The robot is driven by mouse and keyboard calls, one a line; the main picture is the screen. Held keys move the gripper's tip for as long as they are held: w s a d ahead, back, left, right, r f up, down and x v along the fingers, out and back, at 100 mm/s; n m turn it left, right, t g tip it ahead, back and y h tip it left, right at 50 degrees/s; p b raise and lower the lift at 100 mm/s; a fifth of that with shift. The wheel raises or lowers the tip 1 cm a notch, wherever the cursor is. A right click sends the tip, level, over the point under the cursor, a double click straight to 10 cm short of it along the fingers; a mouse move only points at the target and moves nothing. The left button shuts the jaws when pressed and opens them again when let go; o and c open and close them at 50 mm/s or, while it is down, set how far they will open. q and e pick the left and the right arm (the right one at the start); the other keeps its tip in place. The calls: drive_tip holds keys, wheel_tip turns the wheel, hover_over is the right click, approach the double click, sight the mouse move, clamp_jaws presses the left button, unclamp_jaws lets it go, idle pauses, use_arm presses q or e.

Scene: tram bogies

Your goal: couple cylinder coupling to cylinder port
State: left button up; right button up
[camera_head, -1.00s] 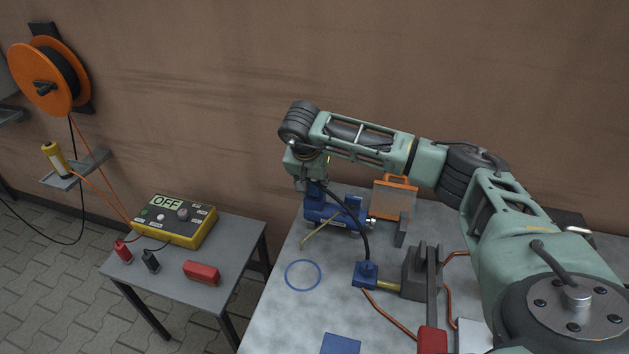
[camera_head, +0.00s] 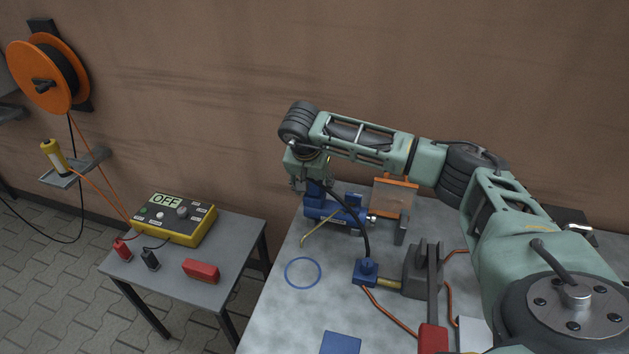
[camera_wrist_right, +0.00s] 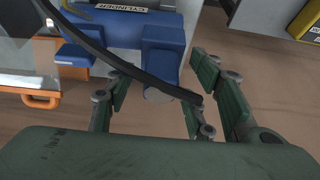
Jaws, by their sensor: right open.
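The blue cylinder (camera_head: 350,217) lies on the grey table in the head view. It also shows in the wrist view (camera_wrist_right: 125,28), with an upside-down "CYLINDER" label and a blue block with a grey round end (camera_wrist_right: 159,95). My right gripper (camera_head: 313,190) points down at the cylinder's left end, partly hidden by its own wrist. In the wrist view its fingers (camera_wrist_right: 160,97) are apart on either side of that block. A black hose (camera_head: 364,225) rises from a blue block (camera_head: 366,273) towards the gripper; in the wrist view it crosses between the fingers. Its coupling and the port cannot be told apart clearly.
A grey fixture (camera_head: 422,270) with a red-ended lever (camera_head: 432,338), copper pipes, an orange-framed panel (camera_head: 392,197) and a blue ring (camera_head: 303,272) are on the table. A side table at left holds a yellow box (camera_head: 176,219) reading OFF. The table's front left is mostly clear.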

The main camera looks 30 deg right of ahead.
drive_tip(key=v, duration=1.2)
drive_tip(key=shift+w, duration=0.1)
